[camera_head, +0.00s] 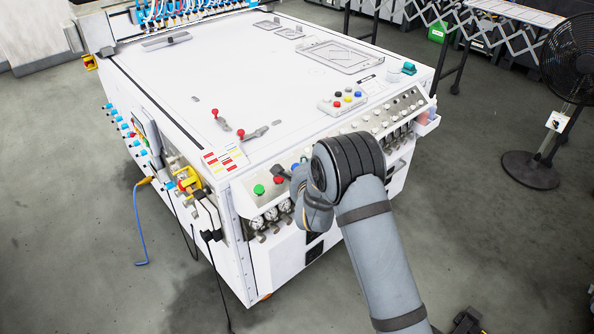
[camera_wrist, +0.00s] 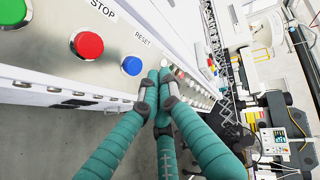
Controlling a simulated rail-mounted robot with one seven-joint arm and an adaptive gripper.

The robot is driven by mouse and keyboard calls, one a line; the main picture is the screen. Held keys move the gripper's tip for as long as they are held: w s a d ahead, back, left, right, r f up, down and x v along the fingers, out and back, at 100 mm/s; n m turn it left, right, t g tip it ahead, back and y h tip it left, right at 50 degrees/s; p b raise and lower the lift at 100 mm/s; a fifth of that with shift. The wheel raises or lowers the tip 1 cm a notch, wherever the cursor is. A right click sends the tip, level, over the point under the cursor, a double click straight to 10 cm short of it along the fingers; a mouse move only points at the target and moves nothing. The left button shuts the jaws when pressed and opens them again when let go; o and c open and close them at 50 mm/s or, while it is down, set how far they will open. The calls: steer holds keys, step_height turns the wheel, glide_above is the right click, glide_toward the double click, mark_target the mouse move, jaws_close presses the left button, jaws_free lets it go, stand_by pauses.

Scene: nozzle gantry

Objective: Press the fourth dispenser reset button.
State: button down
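In the wrist view a sloped control panel (camera_wrist: 60,70) carries a large red button (camera_wrist: 87,45) by the label STOP and a blue button (camera_wrist: 132,65) by the label RESET. A row of small buttons (camera_wrist: 180,74) runs on beyond my fingertips, partly hidden by them. The head view shows the panel's long row of pale buttons (camera_head: 392,117) on the right. I cannot tell which is the fourth dispenser reset button. My gripper (camera_wrist: 160,76) has its teal fingers drawn together at the tips, with nothing seen between them, just right of the blue button. I cannot tell whether it touches the panel.
A white machine table (camera_head: 240,80) fills the middle. A box of coloured buttons (camera_head: 343,100) and red-knobbed levers (camera_head: 240,132) sit on its top. Gauges (camera_head: 257,223) line the front below the panel. A black fan (camera_head: 570,70) stands at right. Open floor (camera_head: 480,220) lies right.

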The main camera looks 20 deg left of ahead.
steer(key=shift+w+a+f+b, duration=0.2)
steer(key=shift+a+f+b, duration=0.25)
steer(key=shift+f, duration=0.3)
steer(key=shift+w+a+f+b, duration=0.1)
steer(key=shift+a+f+b, duration=0.25)
steer(key=shift+b, duration=0.5)
steer(key=shift+w+a+f+b, duration=0.1)
steer(key=shift+f+b, duration=0.3)
steer(key=shift+b, duration=0.4)
stand_by(1.4)
steer(key=shift+d+r, duration=0.1)
steer(key=shift+r, duration=0.05)
stand_by(0.3)
steer(key=shift+s+d+r, duration=0.2)
steer(key=shift+d+r, duration=0.2)
steer(key=shift+r, duration=0.2)
steer(key=shift+r, duration=0.1)
steer(key=r, duration=0.1)
steer(key=s+d+r, duration=0.1)
steer(key=d+r, duration=0.1)
steer(key=r, duration=0.1)
steer(key=shift+s+d, duration=0.2)
steer(key=shift+d, duration=0.05)
stand_by(0.4)
